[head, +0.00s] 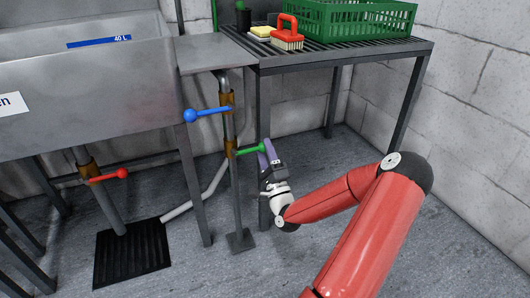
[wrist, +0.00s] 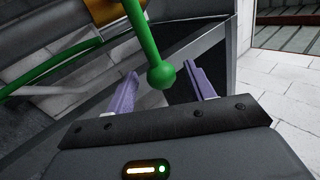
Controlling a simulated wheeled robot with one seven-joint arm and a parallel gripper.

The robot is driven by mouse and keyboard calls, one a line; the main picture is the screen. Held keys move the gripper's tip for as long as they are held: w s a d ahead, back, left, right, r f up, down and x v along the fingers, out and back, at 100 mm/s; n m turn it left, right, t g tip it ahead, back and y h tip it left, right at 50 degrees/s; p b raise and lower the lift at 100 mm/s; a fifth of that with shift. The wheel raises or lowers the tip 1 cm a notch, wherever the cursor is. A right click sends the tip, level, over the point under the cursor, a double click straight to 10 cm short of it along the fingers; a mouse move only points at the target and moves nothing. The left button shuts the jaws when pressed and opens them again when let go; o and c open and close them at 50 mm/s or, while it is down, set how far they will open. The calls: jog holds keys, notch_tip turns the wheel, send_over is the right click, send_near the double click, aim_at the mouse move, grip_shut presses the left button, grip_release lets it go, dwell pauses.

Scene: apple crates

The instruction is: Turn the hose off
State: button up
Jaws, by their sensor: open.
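A green lever handle (head: 248,150) sticks out sideways to the right from the lower brass valve (head: 230,148) on the standing pipe. My gripper (head: 266,148) is at the handle's outer end. In the wrist view my gripper (wrist: 160,88) is open, and the green ball end (wrist: 161,76) shows between its two purple fingers, with a gap on each side. A blue lever (head: 205,113) sits on the upper valve of the same pipe, pointing left. A red lever (head: 108,176) is on the pipe under the sink. No label tells which lever is the hose's.
A metal sink (head: 90,85) stands at the left. A slatted table (head: 345,56) bears a green crate (head: 350,18), a red-handled brush (head: 287,34) and a sponge. The table's near leg stands close behind my gripper. A dark floor grate (head: 132,254) lies below.

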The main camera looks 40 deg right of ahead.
jog(key=v, duration=0.7)
jog(key=shift+s+a+f, duration=0.15)
jog(key=shift+s+f, duration=0.05)
jog(key=shift+s, duration=0.1)
